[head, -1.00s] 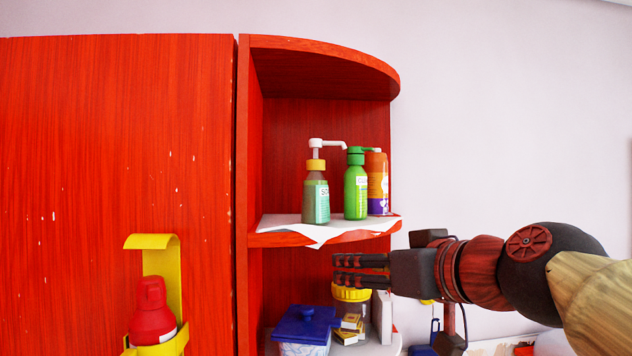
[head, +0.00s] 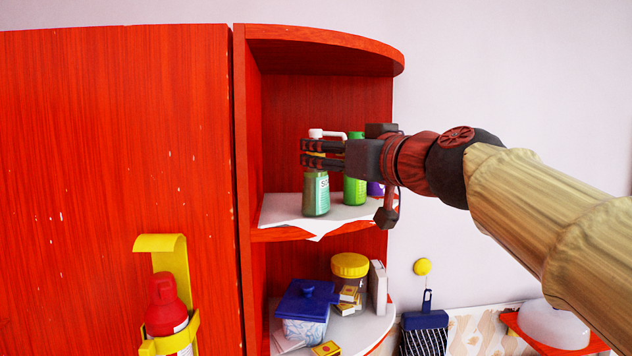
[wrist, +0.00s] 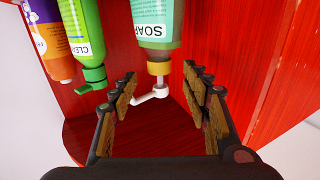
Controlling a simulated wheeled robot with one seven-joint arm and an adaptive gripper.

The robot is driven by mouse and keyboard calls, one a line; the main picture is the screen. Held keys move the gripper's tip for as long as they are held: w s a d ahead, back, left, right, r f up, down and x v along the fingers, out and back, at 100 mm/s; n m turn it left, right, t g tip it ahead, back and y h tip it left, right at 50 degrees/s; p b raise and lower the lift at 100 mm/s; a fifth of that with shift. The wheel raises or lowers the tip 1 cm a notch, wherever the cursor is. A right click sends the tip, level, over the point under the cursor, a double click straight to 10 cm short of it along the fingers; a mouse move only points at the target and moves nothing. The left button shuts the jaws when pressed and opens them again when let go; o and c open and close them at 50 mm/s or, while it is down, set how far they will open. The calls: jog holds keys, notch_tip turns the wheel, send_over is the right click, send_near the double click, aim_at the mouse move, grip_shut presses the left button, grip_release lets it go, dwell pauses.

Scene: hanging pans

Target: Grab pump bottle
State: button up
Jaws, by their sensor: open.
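The pump bottle (head: 316,195) is a green-grey soap bottle with a yellow collar and a white pump head. It stands upright on the upper shelf of the red corner unit. My gripper (head: 305,153) is open and level with its collar, covering part of the neck in the head view. In the wrist view, which shows the scene upside down, the bottle (wrist: 155,42) has its collar and pump between the lines of my two spread fingers (wrist: 159,75). I see no finger closed on it. How deep the neck sits between the fingers is hard to tell.
A bright green bottle (head: 354,190) stands close right of the soap bottle, with an orange and purple bottle (wrist: 43,35) beside it. White paper (head: 283,210) covers the shelf (head: 285,234). The unit's side wall and top board enclose the space.

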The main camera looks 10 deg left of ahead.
jog(key=p+x, duration=0.1)
jog(key=x, duration=0.2)
jog(key=shift+w+a, duration=0.15)
jog(key=shift+w, duration=0.1)
jog(key=shift+s, duration=0.25)
jog(key=shift+c, duration=0.5)
jog(key=shift+w+f, duration=0.1)
jog(key=shift+w, duration=0.1)
jog(key=c, duration=0.4)
jog(key=shift+s, duration=0.1)
grip_shut()
